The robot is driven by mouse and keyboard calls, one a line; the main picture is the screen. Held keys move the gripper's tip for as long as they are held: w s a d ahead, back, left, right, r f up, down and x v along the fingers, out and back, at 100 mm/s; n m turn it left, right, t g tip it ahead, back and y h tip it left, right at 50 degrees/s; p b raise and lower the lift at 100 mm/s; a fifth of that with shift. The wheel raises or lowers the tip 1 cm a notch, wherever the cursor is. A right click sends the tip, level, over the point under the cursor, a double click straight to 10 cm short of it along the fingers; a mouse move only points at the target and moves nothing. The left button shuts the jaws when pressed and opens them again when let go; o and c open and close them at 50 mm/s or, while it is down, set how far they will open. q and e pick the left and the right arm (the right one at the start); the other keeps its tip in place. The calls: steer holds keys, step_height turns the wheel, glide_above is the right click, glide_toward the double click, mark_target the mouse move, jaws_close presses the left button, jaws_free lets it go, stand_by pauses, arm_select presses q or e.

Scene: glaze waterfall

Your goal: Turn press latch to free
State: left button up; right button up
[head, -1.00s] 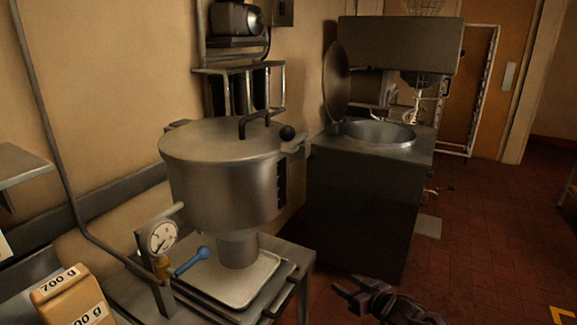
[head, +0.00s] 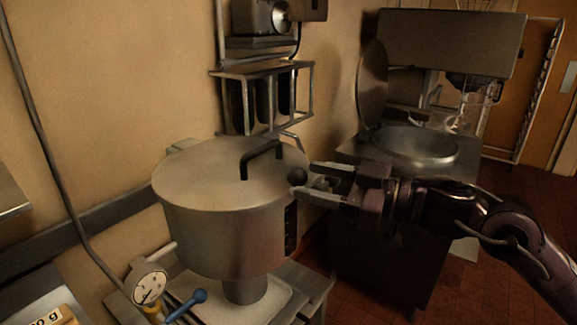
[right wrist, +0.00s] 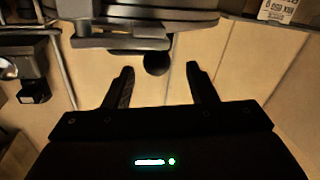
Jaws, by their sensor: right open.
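The press is a large steel pot (head: 228,225) with a round lid (head: 205,177) and a bent black handle (head: 262,155) on top. A dark ball knob (head: 297,177), which looks like the end of the latch, sits at the lid's right edge. My right gripper (head: 311,182) reaches in from the right, open, its fingertips at the knob. In the right wrist view the knob (right wrist: 157,64) lies between the tips of my open fingers (right wrist: 160,70), with no clear contact. The latch's arm is mostly hidden. My left gripper is not in view.
A pressure gauge (head: 149,288) and a blue-handled valve (head: 188,304) are at the pot's lower left. A wall rack (head: 262,72) hangs behind the pot. A steel kettle (head: 415,147) with a raised lid (head: 372,85) stands behind my right arm.

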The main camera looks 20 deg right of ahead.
mark_target(289, 174)
steer(key=p+x, duration=0.2)
steer(key=x, duration=0.2)
steer(key=shift+w+d+r, duration=0.1)
steer(key=shift+w+r, duration=0.1)
steer(key=shift+w+a+f+p, duration=0.1)
steer(key=shift+w+a+p, duration=0.3)
steer(key=shift+a, duration=0.15)
steer(key=shift+w+a+f, duration=0.1)
steer(key=shift+w+a, duration=0.1)
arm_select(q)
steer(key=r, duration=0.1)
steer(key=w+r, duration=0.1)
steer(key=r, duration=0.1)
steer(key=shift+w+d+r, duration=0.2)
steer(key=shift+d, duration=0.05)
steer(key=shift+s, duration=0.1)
arm_select(e)
steer(key=shift+c, duration=0.3)
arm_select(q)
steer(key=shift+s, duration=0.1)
arm_select(e)
jaws_close()
